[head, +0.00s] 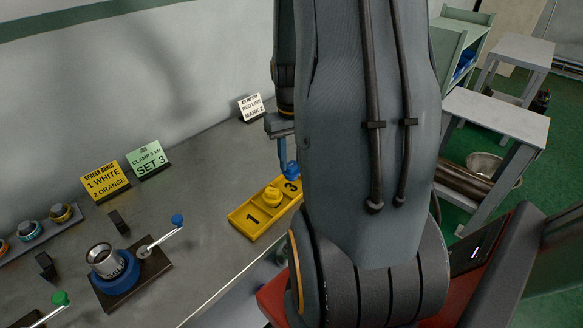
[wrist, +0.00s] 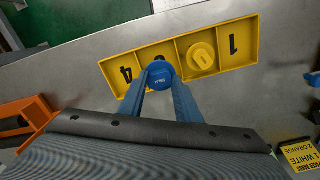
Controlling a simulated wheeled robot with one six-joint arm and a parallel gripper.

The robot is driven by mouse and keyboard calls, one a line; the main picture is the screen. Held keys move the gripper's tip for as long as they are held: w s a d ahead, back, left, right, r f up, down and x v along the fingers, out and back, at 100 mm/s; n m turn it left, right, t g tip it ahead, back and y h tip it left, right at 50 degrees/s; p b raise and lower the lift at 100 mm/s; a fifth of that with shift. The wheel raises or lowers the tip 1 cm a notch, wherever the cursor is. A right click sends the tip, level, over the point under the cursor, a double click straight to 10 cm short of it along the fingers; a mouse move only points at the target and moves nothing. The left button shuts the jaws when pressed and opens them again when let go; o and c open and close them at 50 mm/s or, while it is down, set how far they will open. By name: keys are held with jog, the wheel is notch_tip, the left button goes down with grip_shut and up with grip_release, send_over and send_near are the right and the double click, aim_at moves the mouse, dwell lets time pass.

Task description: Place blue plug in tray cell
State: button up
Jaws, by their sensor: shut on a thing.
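My gripper (wrist: 160,88) is shut on the blue plug (wrist: 160,72), whose round lettered top shows between the blue fingertips in the wrist view. The yellow tray (head: 247,232) lies on the bench, and in the wrist view (wrist: 107,66) it has a row of cells. The plug is at cell 3, between the cell marked 4 and the cell holding a yellow plug (wrist: 202,57). In the head view, my gripper (head: 288,167) is just above the 3 mark, and my arm hides the tray's far end. I cannot tell whether the plug touches the tray floor.
A vise with a blue ring (head: 118,272) and a metal pipe piece stands on the bench, its handle (head: 162,238) reaching toward the tray. Sign cards (head: 105,182) stand along the wall. An orange object (wrist: 28,118) shows at left in the wrist view.

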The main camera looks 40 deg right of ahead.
aim_at(292, 165)
jog(key=shift+f, duration=1.85)
jog(key=shift+f, duration=0.1)
jog(key=o, duration=1.2)
notch_tip(292, 165, up, 12)
jog(key=b, duration=0.2)
jog(key=a+f+n, duration=0.1)
jog(key=a, duration=0.7)
jog(key=s+a+f+n, duration=0.1)
jog(key=a, duration=0.7)
jog(key=s+a+f+n+t, duration=0.1)
jog(key=a, duration=0.7)
jog(key=shift+s+a+n, duration=0.1)
jog(key=shift+s+n, duration=0.15)
jog(key=shift+n, duration=0.05)
